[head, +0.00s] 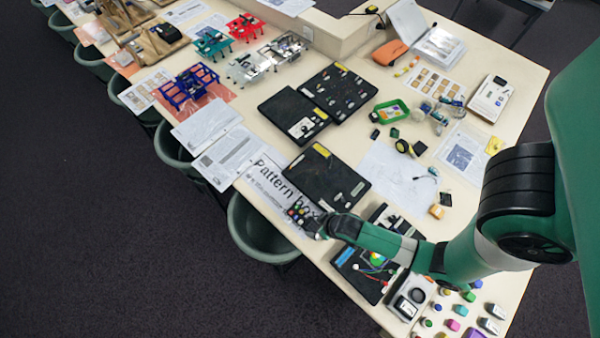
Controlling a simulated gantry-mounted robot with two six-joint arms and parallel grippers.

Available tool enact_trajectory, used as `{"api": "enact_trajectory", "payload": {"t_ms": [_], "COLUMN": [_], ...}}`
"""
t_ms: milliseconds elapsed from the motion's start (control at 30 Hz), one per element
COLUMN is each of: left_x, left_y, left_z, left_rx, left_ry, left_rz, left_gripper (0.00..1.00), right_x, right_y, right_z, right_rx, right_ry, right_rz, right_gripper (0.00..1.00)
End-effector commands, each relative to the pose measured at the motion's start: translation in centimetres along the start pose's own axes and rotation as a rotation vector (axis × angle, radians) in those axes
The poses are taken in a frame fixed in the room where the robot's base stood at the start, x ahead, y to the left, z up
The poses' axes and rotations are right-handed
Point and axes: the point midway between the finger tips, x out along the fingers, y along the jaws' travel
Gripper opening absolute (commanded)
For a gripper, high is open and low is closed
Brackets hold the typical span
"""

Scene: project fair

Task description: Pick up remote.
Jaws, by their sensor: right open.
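A small dark object with several coloured spots, which looks like the remote (299,211), lies on the "Pattern box" sheet near the table's front edge. My right arm comes in from the right. Its gripper (318,227) is at the remote's right end, small and dark in the head view. The jaws are open, and I see nothing held between them. Whether the fingers touch the remote or hover just above it, I cannot tell. The gripper covers part of the sheet and perhaps the remote's near end. My left gripper is not in view.
A black board (326,180) lies just behind the remote. A black panel with wires (362,272) lies under and beside my right forearm. White papers (226,157) lie to the left. A green stool (258,232) stands below the table edge. Small coloured pieces (453,325) fill the near right corner.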

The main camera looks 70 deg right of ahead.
Motion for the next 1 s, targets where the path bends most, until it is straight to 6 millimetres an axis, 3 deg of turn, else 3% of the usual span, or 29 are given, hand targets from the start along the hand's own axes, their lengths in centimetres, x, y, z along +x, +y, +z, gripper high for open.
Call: {"api": "enact_trajectory", "payload": {"t_ms": [133, 400, 600, 733, 1000], "left_x": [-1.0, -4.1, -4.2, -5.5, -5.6], "left_y": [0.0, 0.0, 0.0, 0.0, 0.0], "left_z": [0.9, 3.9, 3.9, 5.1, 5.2], "left_rx": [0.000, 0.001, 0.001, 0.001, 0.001], "left_ry": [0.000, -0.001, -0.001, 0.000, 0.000], "left_rz": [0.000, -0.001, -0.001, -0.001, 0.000], "left_gripper": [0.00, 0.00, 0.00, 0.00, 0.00], "right_x": [1.4, 6.4, 6.7, 8.8, 11.7], "right_y": [-0.1, -0.1, 0.0, 0.2, 0.4], "right_z": [0.0, 0.0, -0.3, -0.4, -0.7], "right_rx": [0.001, 0.001, 0.000, 0.002, -0.001], "right_ry": [0.003, 0.005, 0.004, 0.005, 0.004], "right_rz": [-0.001, -0.002, -0.002, -0.001, -0.002], "right_gripper": [1.00, 1.00, 1.00, 1.00, 1.00]}}
